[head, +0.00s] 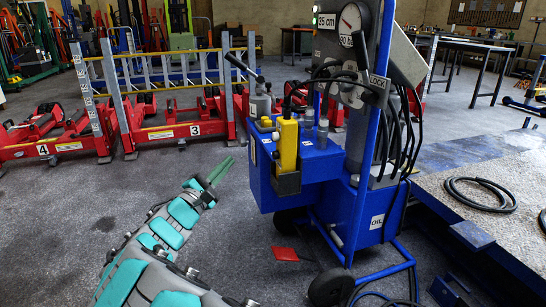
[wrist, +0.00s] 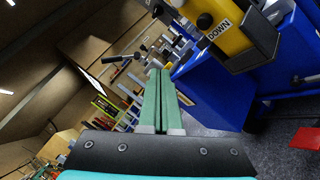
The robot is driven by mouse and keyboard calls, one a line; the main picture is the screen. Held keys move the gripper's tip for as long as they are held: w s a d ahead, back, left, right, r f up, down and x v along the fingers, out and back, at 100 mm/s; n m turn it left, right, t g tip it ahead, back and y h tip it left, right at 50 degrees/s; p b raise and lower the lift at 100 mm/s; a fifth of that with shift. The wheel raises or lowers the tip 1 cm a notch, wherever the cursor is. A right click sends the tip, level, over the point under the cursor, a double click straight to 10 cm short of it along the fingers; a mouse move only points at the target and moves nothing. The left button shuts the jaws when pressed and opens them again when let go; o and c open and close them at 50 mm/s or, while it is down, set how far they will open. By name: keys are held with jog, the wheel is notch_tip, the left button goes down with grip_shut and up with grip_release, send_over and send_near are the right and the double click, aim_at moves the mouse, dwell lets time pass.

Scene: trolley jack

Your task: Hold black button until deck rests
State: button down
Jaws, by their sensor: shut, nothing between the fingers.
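A yellow control pendant (head: 288,147) sits upright in a holder on the front of the blue trolley unit (head: 305,172). In the wrist view the pendant (wrist: 240,38) shows a DOWN label with a black button (wrist: 205,21) beside it, near the top edge. My gripper (head: 230,163) is shut and empty, to the left of the pendant and lower in the picture, apart from it. Its green fingers lie together in the wrist view (wrist: 160,73). The deck (head: 455,190) is the grey platform at right; whether it rests on anything cannot be told.
A gauge (head: 351,19) and a 35 cm sign (head: 326,20) top the trolley unit, with hanging black cables. A red pedal (head: 286,254) sits low in front. A coiled hose (head: 481,194) lies on the deck. Red numbered racks (head: 185,130) stand behind; grey floor is open at left.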

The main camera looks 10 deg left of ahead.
aim_at(274, 155)
jog(key=shift+d, duration=0.15)
jog(key=w+d+b, duration=0.3)
jog(key=w+d, duration=0.1)
jog(key=d, duration=0.3)
jog(key=shift+w+d+b, duration=0.15)
jog(key=shift+w+b, duration=0.2)
jog(key=shift+w+d, duration=0.1)
jog(key=shift+d, duration=0.1)
dwell(1.9)
jog(key=shift+w+d, duration=0.1)
jog(key=shift+d, duration=0.05)
jog(key=shift+w+d+b, duration=0.3)
jog(key=shift+d+b, duration=0.2)
jog(key=shift+d, duration=0.05)
dwell(2.3)
jog(key=shift+a, duration=0.15)
dwell(0.7)
jog(key=shift+s+a+p, duration=0.4)
jog(key=shift+s+a, duration=0.1)
jog(key=shift+a, duration=0.2)
